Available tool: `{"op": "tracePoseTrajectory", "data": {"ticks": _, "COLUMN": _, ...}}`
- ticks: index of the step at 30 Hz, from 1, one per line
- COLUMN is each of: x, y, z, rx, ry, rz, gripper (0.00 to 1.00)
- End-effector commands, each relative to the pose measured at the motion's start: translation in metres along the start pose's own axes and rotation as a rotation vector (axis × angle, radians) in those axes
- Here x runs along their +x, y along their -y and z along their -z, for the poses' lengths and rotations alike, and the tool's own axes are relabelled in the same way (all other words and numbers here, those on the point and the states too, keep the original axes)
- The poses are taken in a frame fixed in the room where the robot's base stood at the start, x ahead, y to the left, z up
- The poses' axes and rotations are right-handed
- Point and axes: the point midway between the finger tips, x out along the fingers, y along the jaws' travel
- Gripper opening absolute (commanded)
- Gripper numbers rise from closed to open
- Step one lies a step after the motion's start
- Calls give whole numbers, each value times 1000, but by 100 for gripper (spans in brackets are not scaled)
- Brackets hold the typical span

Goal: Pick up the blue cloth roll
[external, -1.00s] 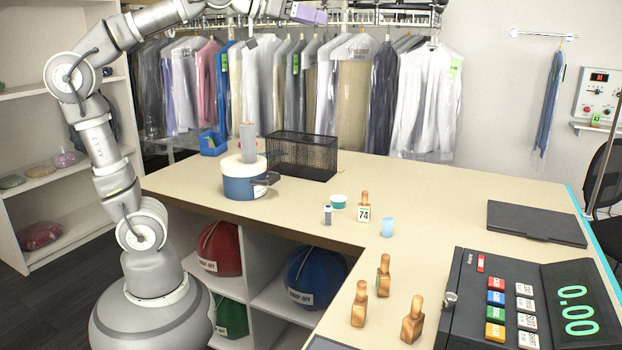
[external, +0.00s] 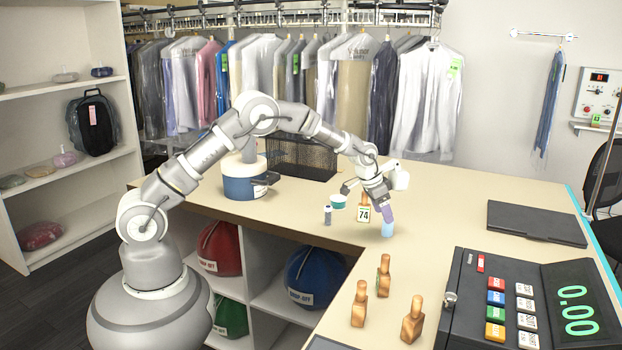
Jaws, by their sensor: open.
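A small light-blue cylinder, the blue cloth roll (external: 388,231), stands upright on the beige counter (external: 450,270). My gripper (external: 388,217) points down over it, with its purple finger part at the roll's top. The jaws are open. The roll's upper end is partly hidden by the gripper, and I cannot tell whether the fingers touch it or sit around it.
A wooden piece tagged 74 (external: 363,212), a teal round tub (external: 338,202) and a small grey bottle (external: 327,215) stand close on the left. Several wooden pieces (external: 384,275) stand in front. A cash register (external: 500,310) fills the front right.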

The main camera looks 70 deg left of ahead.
Motion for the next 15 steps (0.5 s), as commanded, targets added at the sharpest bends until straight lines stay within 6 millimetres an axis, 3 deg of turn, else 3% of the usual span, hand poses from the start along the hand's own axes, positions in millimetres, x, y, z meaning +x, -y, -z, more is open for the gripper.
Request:
{"op": "tracePoseTrajectory", "data": {"ticks": 9, "x": 48, "y": -2, "z": 0, "rx": -1, "ry": 0, "rz": 1, "gripper": 68}}
{"op": "tracePoseTrajectory", "data": {"ticks": 15, "x": 52, "y": -2, "z": 2, "rx": -1, "ry": -2, "rz": 1, "gripper": 68}}
